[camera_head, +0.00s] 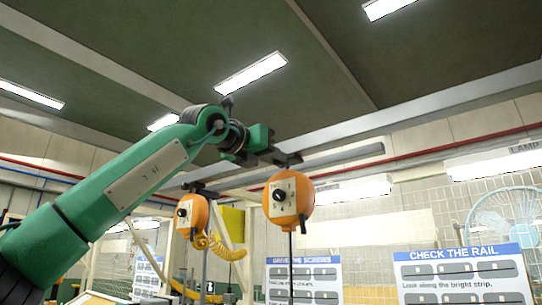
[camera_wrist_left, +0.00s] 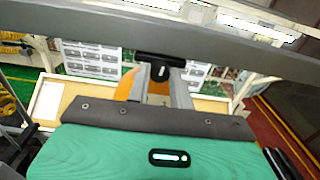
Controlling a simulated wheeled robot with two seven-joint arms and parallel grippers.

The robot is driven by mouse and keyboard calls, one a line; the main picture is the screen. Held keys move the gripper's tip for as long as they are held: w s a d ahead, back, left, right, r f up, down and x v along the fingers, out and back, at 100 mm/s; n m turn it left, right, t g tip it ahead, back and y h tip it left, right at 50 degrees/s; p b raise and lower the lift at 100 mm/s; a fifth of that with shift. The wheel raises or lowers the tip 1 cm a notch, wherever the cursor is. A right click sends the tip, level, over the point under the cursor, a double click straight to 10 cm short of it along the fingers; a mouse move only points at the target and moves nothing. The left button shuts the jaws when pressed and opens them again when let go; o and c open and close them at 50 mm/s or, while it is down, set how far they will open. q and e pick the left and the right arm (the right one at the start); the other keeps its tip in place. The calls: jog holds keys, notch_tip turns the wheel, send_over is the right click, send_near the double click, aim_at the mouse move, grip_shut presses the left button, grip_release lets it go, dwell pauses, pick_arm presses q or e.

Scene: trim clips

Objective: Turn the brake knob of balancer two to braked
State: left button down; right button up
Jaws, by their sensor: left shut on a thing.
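Two orange balancers hang under an overhead rail: a nearer one (camera_head: 304,199) and a farther one (camera_head: 200,212) to its left. Each has a pale face plate with a dark knob; I cannot read a number or the knob markings. My left gripper (camera_head: 274,155) is above the nearer balancer, at its dark hanger (camera_head: 289,160) under the rail, apart from its knob (camera_head: 279,195). It is shut on what looks like that hanger. In the left wrist view, a black bracket (camera_wrist_left: 160,58) and an orange edge (camera_wrist_left: 127,84) show beyond the gripper. My right gripper is not in view.
The grey rail (camera_head: 350,152) runs close by my left gripper. A yellow coiled hose (camera_head: 226,250) hangs by the farther balancer. Sign boards (camera_head: 458,275) and a fan (camera_head: 505,215) stand at the right. Air around the nearer balancer's face is clear.

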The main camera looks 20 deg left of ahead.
pick_arm(q)
jog(key=shift+m+p, duration=3.15)
jog(key=shift+m, duration=4.85)
jog(key=shift+d, duration=0.1)
jog(key=c, duration=1.2)
grip_release()
jog(key=shift+c, duration=0.2)
